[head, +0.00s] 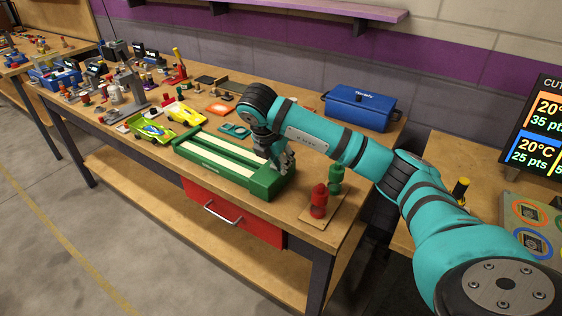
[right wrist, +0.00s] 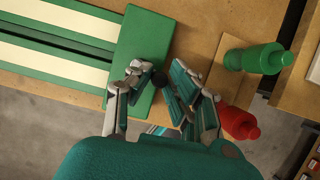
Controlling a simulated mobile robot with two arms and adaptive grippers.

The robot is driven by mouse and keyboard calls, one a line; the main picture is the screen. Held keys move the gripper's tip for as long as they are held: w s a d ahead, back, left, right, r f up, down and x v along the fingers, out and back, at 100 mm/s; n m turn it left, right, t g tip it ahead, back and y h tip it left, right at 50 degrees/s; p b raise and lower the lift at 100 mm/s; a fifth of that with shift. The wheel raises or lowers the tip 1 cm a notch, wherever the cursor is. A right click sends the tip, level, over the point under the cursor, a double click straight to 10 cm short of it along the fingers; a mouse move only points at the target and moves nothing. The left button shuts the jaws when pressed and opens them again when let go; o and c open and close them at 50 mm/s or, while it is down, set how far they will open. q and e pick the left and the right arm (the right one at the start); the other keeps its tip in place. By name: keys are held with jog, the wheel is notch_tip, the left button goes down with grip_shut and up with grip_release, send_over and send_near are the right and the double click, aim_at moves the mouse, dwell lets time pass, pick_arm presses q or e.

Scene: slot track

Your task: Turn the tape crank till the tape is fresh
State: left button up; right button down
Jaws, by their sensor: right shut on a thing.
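The green tape unit (head: 225,160) lies on the workbench, with cream tape strips running along it to a green end block (head: 268,184). The strips and the end block (right wrist: 138,45) also show in the right wrist view. My right gripper (head: 281,163) is over the end block, pointing down. In the right wrist view its fingers (right wrist: 160,84) are on both sides of a small dark round crank knob (right wrist: 159,79) at the block's edge. The gripper is shut on this knob. The rest of the crank is hidden by the fingers. My left gripper is not in view.
A red bottle (head: 319,200) and a green bottle (head: 336,178) stand on a small board close to the right of the end block. A blue toolbox (head: 360,107) stands behind my right arm. Toy cars, including a yellow one (head: 184,113), and tools crowd the bench to the left.

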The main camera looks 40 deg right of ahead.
jog(key=shift+a+m, duration=0.1)
jog(key=shift+m, duration=0.2)
jog(key=c, duration=1.2)
grip_release()
jog(key=shift+c, duration=0.2)
jog(key=v, duration=1.2)
jog(key=shift+w+f, duration=0.1)
